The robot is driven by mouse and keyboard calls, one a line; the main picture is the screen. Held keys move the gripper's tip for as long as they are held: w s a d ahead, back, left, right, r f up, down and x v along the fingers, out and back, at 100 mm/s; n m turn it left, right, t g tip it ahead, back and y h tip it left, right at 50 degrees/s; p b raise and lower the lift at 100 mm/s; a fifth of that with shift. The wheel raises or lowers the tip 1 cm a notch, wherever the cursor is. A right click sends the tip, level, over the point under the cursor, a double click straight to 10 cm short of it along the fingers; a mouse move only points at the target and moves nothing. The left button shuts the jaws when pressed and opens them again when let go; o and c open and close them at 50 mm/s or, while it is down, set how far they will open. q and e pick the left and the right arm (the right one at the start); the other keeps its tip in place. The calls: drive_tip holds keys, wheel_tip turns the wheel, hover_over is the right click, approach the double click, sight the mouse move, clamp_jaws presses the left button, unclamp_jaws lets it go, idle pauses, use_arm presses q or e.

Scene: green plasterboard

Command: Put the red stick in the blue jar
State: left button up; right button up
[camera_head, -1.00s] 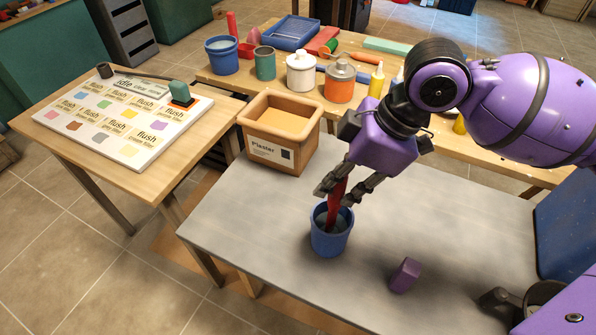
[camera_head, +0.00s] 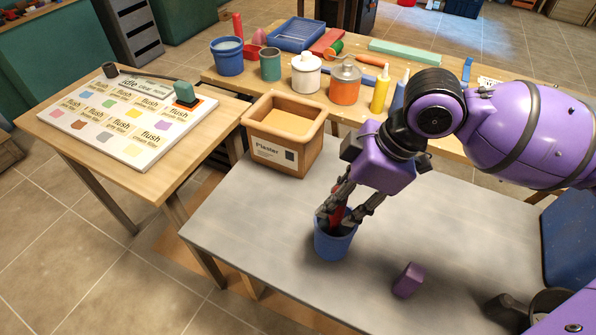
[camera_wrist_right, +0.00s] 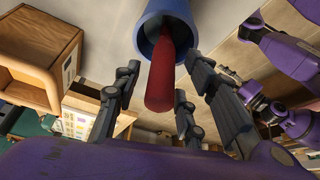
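The blue jar (camera_head: 333,246) stands upright on the grey table in the head view, and its mouth shows in the right wrist view (camera_wrist_right: 152,14). The red stick (camera_head: 337,215) has its lower end inside the jar, hidden by the wall. In the right wrist view the red stick (camera_wrist_right: 162,85) sticks out of the mouth toward the camera. My right gripper (camera_head: 342,217) is low over the jar, with fingers on both sides of the stick. In the wrist view, gaps show between the fingers (camera_wrist_right: 165,95) and the stick, so the gripper is open.
A purple block (camera_head: 408,280) lies on the grey table (camera_head: 260,215) right of the jar. A Plaster box (camera_head: 283,140) stands behind it at left. A back bench holds another blue bucket (camera_head: 228,58), tins and bottles. A colour board (camera_head: 120,115) lies on the left table.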

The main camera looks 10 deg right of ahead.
drive_tip(key=shift+r, duration=0.15)
drive_tip(key=p+v, duration=0.1)
drive_tip(key=v, duration=1.1)
drive_tip(key=shift+p, duration=0.3)
